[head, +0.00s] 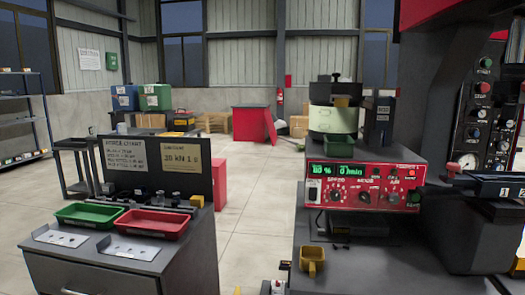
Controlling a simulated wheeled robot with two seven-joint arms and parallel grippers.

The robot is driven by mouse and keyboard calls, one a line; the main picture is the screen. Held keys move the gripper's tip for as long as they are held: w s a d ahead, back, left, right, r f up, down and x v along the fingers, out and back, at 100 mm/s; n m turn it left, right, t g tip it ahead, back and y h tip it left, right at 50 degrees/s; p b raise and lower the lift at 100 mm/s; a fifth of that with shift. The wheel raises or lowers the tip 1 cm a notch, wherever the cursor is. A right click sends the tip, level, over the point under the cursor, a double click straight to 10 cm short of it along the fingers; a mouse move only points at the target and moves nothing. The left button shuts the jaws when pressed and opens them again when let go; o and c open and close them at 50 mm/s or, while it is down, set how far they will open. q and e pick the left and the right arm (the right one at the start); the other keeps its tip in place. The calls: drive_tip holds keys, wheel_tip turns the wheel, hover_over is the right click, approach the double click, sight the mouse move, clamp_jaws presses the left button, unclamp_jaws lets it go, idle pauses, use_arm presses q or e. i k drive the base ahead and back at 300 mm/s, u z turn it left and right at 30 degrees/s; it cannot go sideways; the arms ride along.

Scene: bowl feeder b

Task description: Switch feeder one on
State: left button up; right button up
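The feeder's red control panel (350,187) faces me on a dark bench at the right. Its green display (333,168) seems to read 80 % and 0 /min. A pale switch (314,191) sits at the panel's left end, its position too small to tell. Dark knobs (364,197) line the lower panel. My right gripper (436,186) comes in from the right, beside the panel's right end; contact and finger opening are unclear. My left gripper is not in view.
On the left, a cabinet carries a green tray (88,213) and a red tray (153,222). Open floor (252,215) lies between.

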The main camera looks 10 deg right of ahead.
sight(313, 191)
drive_tip(key=k, duration=1.25)
drive_tip(key=z, duration=0.45)
drive_tip(key=i, duration=0.85)
drive_tip(key=z, duration=0.15)
